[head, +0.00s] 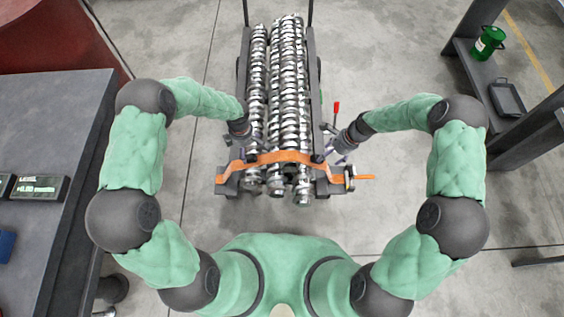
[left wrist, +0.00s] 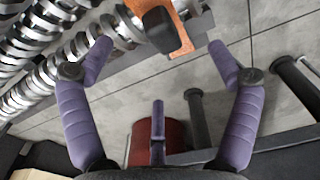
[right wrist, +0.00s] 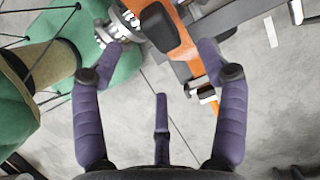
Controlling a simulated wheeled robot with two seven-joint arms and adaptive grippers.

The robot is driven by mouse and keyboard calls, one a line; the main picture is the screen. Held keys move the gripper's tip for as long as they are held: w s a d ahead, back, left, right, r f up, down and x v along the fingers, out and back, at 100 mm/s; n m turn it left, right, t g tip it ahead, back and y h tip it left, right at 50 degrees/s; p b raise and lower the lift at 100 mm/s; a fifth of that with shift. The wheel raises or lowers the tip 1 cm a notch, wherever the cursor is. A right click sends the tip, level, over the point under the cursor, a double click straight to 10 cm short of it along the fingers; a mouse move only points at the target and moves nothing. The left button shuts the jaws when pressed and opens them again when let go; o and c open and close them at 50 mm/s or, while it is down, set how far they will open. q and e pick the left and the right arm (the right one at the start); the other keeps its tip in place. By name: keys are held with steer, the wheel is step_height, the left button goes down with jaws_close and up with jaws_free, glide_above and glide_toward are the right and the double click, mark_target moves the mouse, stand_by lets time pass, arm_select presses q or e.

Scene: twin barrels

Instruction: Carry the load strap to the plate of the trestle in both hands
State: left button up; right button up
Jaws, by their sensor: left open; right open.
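The orange load strap (head: 283,157) lies across the near end of the long silver shafts on the dark trestle (head: 315,100), bowed up in its middle. It also shows in the left wrist view (left wrist: 184,42) and the right wrist view (right wrist: 183,72). My left gripper (left wrist: 160,47) is open, with a dark block (left wrist: 158,28) on the strap in line between its fingertips. My right gripper (right wrist: 161,47) is open, with a similar dark block (right wrist: 160,28) between its fingertips. I cannot tell whether the fingers touch. I cannot make out which part is the trestle's plate.
On the right is a dark shelf (head: 465,55) with a green can (head: 488,42). The floor around the trestle is mostly free.

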mark_target(248, 161)
stand_by(0.3)
arm_select(q)
step_height(248, 161, down, 11)
steer(key=shift+r, duration=0.1)
arm_select(e)
steer(key=x, duration=1)
steer(key=shift+a+f, duration=0.2)
steer(key=shift+f, duration=0.15)
arm_select(q)
steer(key=c, duration=1.5)
arm_select(e)
steer(key=c, duration=1.4)
arm_select(q)
steer(key=shift+c, duration=1.3)
arm_select(e)
steer(key=shift+c, duration=0.2)
